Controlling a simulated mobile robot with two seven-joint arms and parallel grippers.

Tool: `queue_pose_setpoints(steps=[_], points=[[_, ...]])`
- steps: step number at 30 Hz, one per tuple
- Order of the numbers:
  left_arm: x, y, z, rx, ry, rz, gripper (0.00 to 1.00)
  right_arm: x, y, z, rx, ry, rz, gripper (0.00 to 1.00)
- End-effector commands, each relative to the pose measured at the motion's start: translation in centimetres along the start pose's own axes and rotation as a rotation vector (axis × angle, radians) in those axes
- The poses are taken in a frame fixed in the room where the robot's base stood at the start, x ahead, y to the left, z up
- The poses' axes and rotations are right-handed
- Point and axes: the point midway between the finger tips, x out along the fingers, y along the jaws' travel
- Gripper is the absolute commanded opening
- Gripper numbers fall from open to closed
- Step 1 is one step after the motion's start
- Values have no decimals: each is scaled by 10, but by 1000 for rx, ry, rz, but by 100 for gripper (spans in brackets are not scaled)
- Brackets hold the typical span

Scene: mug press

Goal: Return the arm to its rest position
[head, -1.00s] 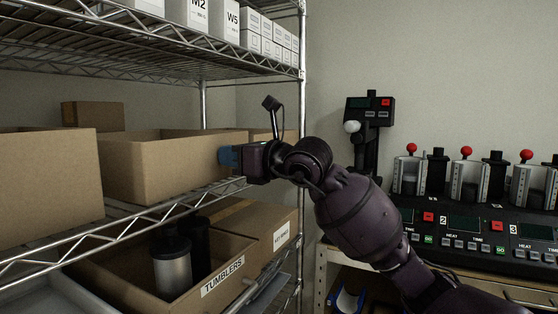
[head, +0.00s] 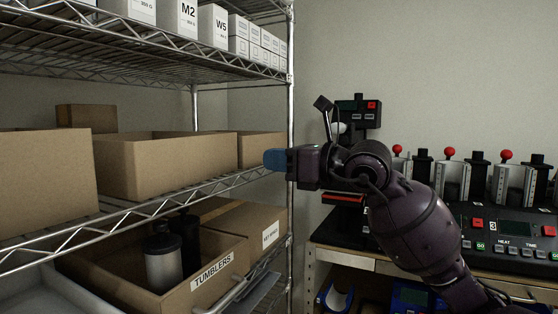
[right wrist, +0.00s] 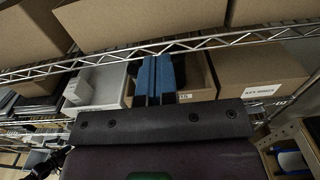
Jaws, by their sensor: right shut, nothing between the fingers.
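My right arm comes in from the lower right in the head view. Its gripper (head: 274,159) has blue fingers that point left, in front of the shelf's right post. In the right wrist view the two blue fingers (right wrist: 154,78) lie close side by side, shut with nothing between them. They appear in front of the lower shelf's boxes there, and I see no contact. My left gripper is in neither view.
A wire shelf (head: 292,95) carries open cardboard boxes (head: 170,168) and, below, a TUMBLERS box (head: 212,270) with dark and grey tumblers (head: 164,265). On the right, a bench holds mug presses (head: 452,184) with red knobs and a control panel (head: 515,228).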

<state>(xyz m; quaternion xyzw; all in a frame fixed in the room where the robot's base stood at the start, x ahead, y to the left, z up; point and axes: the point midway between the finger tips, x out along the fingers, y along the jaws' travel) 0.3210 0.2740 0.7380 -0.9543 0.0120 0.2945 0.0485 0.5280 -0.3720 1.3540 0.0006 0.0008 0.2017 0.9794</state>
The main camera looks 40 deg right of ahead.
Motion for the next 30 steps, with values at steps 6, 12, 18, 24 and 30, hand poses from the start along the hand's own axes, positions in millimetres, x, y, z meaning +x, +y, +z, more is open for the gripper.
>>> queue_pose_setpoints(steps=[6,12,18,24,30], points=[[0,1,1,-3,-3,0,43,-6,0,0,-1,0,0,0],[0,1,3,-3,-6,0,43,-6,1,2,-13,-11,3,0],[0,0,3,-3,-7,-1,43,-8,20,23,31,-142,140,0],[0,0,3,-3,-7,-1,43,-7,43,35,282,-299,381,0],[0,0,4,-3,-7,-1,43,1,32,6,705,-412,511,0]])
